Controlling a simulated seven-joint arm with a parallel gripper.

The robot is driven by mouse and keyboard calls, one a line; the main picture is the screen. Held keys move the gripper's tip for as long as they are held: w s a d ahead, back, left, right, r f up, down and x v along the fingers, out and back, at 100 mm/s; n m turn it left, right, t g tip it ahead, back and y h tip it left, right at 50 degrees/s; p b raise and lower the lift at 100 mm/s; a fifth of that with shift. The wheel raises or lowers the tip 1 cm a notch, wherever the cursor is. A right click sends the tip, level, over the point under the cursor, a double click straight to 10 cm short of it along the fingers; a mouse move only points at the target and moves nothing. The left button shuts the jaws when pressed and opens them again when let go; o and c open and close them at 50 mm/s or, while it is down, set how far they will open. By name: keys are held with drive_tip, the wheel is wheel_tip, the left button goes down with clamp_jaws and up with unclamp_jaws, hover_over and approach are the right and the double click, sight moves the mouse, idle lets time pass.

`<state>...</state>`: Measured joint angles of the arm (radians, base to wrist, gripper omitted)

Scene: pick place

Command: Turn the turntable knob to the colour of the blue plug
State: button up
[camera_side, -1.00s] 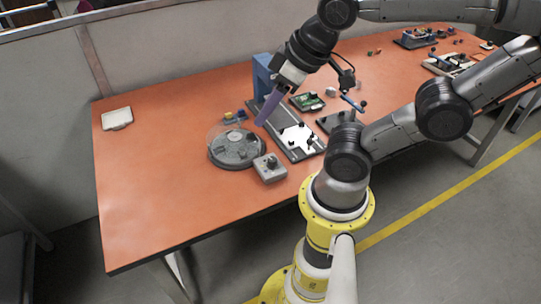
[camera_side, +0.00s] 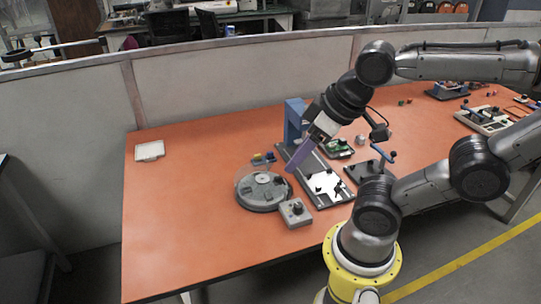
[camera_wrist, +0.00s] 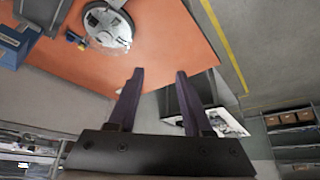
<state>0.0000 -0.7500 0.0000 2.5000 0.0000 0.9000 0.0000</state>
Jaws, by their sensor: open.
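The round grey turntable (camera_side: 247,199) sits on the orange table with a clear cover and dark pieces on it; it also shows at the top of the wrist view (camera_wrist: 108,42). A small grey box with a dark knob (camera_side: 296,208) stands at its front right; the knob's setting is too small to read. Small blue and yellow pieces (camera_side: 263,158) lie behind the turntable; I cannot tell whether one is the blue plug. My gripper (camera_side: 289,170) has purple fingers and hangs above the turntable's right side. In the wrist view its fingers (camera_wrist: 158,72) are apart with nothing between them.
A blue upright block (camera_side: 295,120) and a grey board with a white plate (camera_side: 325,186) stand right of the turntable. A green circuit board (camera_side: 338,148) and a blue-handled fixture (camera_side: 368,168) are farther right.

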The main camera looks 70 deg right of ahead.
drive_tip(key=shift+o, duration=0.3)
drive_tip(key=shift+o, duration=0.8)
drive_tip(key=m+g, duration=0.6)
drive_tip(key=m, duration=1.2)
hover_over(298, 205)
wheel_tip(298, 205, down, 13)
wheel_tip(298, 205, down, 14)
drive_tip(key=shift+r, duration=0.15)
clamp_jaws()
